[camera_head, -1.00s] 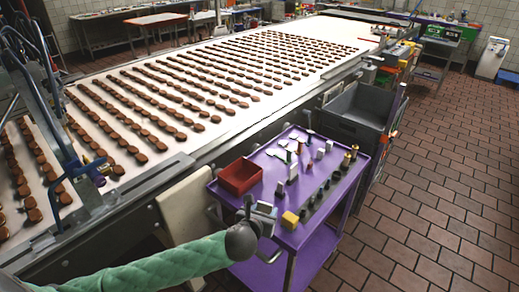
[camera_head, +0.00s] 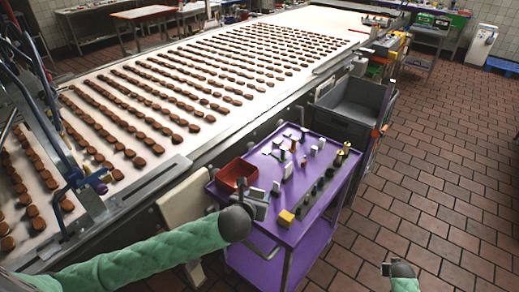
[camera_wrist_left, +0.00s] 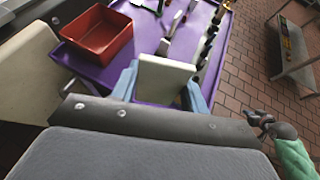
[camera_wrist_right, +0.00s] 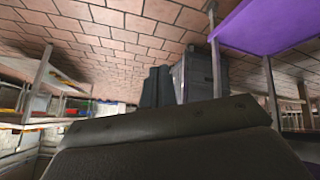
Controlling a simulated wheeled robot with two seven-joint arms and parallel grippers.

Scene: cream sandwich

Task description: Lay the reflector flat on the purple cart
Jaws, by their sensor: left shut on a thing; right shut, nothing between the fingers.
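My left gripper (camera_head: 258,204) is over the near left edge of the purple cart (camera_head: 298,236). In the left wrist view, its blue fingers are shut on a pale cream block-like piece (camera_wrist_left: 164,80), which I take as the reflector. The piece is above the cart top (camera_wrist_left: 92,72); its tilt and exact height are hard to judge. My right gripper (camera_head: 387,269) is small at the bottom right of the head view, shut and empty, over the floor.
A red bin (camera_head: 237,174) sits at the cart's left corner. A yellow block (camera_head: 286,218), a row of dark holders (camera_head: 318,193) and several small pieces occupy the top. A grey crate (camera_head: 355,102) stands behind.

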